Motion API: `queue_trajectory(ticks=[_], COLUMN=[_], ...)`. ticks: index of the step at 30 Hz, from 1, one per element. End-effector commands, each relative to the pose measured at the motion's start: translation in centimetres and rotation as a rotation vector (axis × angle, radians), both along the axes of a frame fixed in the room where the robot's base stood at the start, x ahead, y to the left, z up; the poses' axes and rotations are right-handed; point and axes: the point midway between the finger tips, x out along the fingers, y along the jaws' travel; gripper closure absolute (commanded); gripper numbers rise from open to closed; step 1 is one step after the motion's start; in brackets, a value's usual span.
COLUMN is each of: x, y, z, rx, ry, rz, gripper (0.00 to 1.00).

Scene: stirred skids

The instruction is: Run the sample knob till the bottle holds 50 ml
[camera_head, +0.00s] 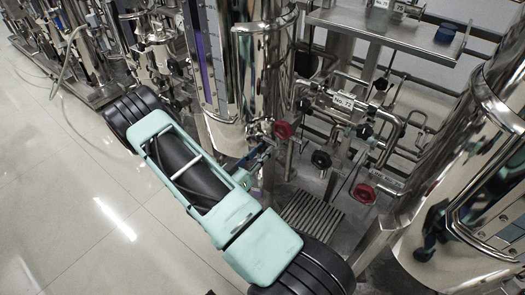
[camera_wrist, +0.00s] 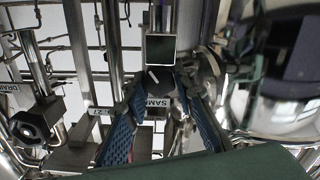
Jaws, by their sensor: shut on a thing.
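The sample knob (camera_wrist: 156,80) is dark with a white pointer line that slants to the upper left in the wrist view. A white label (camera_wrist: 158,104), partly readable as "SAMP", sits just below it. My gripper (camera_wrist: 162,95) has its two blue-padded fingers on either side of the knob, shut on it. In the head view my gripper (camera_head: 260,157) is against the lower part of the tall steel column, and it hides the knob. I cannot make out the sample bottle or its level in either view.
Red handwheels (camera_head: 283,130) (camera_head: 362,193) and a black handwheel (camera_head: 321,160) stand close right of my gripper among pipes. A blue-capped container (camera_head: 446,33) is on the upper shelf (camera_head: 400,32). A large steel vessel (camera_head: 455,200) stands at right. The floor (camera_head: 60,200) at left is clear.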

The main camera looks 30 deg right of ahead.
Motion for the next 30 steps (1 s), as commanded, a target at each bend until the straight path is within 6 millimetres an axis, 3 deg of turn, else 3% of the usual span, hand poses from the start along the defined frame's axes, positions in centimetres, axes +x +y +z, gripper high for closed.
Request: queue_trajectory(ticks=[7,8,12,23,30], x=[0.0,0.0,0.0,-0.1,-1.3], y=[0.1,0.1,0.1,0.5,4.3], z=[-0.1,-0.1,-0.1,0.0,-0.1], rx=[0.001,0.001,0.001,0.001,0.002], ry=[0.000,0.000,0.000,-0.001,0.000], rz=[0.001,0.001,0.001,0.001,0.006], gripper=[1.00,0.74,0.58,0.58,0.58])
